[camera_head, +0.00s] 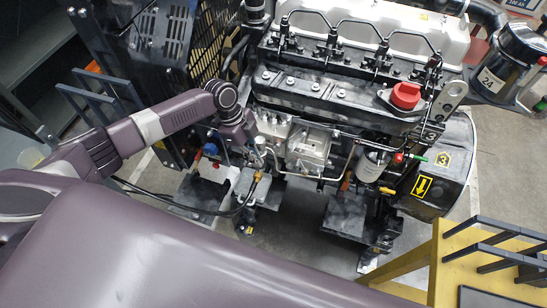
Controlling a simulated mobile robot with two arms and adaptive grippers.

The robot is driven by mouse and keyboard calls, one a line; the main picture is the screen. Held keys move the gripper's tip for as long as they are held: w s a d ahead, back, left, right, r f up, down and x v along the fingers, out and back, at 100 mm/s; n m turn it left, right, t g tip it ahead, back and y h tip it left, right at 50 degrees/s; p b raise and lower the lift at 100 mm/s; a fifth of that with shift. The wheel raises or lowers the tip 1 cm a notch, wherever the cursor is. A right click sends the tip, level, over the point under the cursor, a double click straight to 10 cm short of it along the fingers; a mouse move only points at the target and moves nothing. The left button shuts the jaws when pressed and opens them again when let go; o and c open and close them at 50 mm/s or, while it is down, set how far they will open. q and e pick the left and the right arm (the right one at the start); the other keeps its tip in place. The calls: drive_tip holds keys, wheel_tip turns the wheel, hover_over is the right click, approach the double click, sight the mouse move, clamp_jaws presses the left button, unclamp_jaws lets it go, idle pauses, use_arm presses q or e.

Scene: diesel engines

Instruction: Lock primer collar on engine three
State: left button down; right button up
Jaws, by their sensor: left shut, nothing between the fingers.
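The engine (330,92) fills the upper middle of the head view. I cannot tell for certain which part is the primer collar, or whether the gripper touches the fitting. My right gripper is out of view.
A red cap (405,95) sits on the engine top. A filter (372,163) hangs at its front right. Pipes and black cables run below the gripper. A yellow stand (450,262) is at lower right, and blue-grey racks (95,95) stand at left.

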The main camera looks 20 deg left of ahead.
use_arm(q)
drive_tip(key=shift+a, duration=0.65)
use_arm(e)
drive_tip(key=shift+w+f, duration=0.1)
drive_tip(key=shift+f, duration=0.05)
use_arm(q)
drive_tip(key=v, duration=1.2)
drive_tip(key=shift+d, duration=0.2)
